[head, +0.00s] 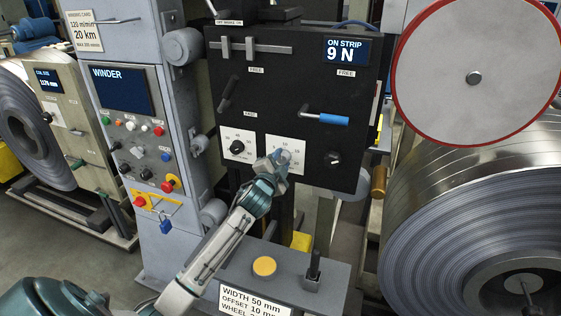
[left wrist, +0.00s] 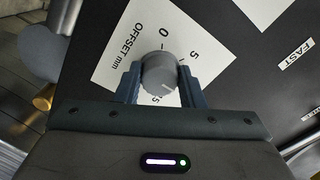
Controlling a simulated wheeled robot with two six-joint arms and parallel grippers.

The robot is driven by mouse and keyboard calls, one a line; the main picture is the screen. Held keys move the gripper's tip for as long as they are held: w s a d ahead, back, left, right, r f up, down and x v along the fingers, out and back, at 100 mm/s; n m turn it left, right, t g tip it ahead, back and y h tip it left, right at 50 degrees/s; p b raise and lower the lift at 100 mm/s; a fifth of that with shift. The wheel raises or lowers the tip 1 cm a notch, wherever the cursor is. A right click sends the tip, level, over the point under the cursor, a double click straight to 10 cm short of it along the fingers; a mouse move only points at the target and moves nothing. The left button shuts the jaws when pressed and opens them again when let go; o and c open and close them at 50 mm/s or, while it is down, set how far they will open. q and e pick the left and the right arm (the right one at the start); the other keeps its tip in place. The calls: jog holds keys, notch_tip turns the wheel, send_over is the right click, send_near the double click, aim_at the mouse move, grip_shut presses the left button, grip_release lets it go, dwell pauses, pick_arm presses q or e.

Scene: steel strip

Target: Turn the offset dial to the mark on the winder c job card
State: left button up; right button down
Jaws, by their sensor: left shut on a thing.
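The offset dial (left wrist: 160,72) is a round grey knob on a white plate (left wrist: 115,58) lettered OFFSET mm, on the black panel. In the left wrist view my left gripper (left wrist: 160,86) has a finger on each side of the knob and is shut on it. A pale line on the knob points to the lower right there; 0, 5 and part of 15 show, and a finger covers the scale between. In the head view my left gripper (head: 281,160) covers most of the dial. The job card (head: 255,299) reads WIDTH 50 mm and OFFSET 10 mm, its lower part cut off.
Another dial (head: 237,147) sits left of the offset plate, and a black knob (head: 333,158) to its right. A blue-handled lever (head: 333,119) sticks out above. The screen (head: 346,51) reads ON STRIP 9 N. A large steel coil (head: 450,215) stands at right.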

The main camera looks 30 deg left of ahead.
pick_arm(q)
jog(key=o, duration=0.7)
jog(key=shift+o, duration=1.4)
jog(key=shift+s+d+f+b, duration=0.15)
jog(key=shift+s+b, duration=0.15)
jog(key=shift+s, duration=0.25)
jog(key=b+v, duration=0.3)
jog(key=v, duration=0.6)
jog(key=shift+s, duration=0.35)
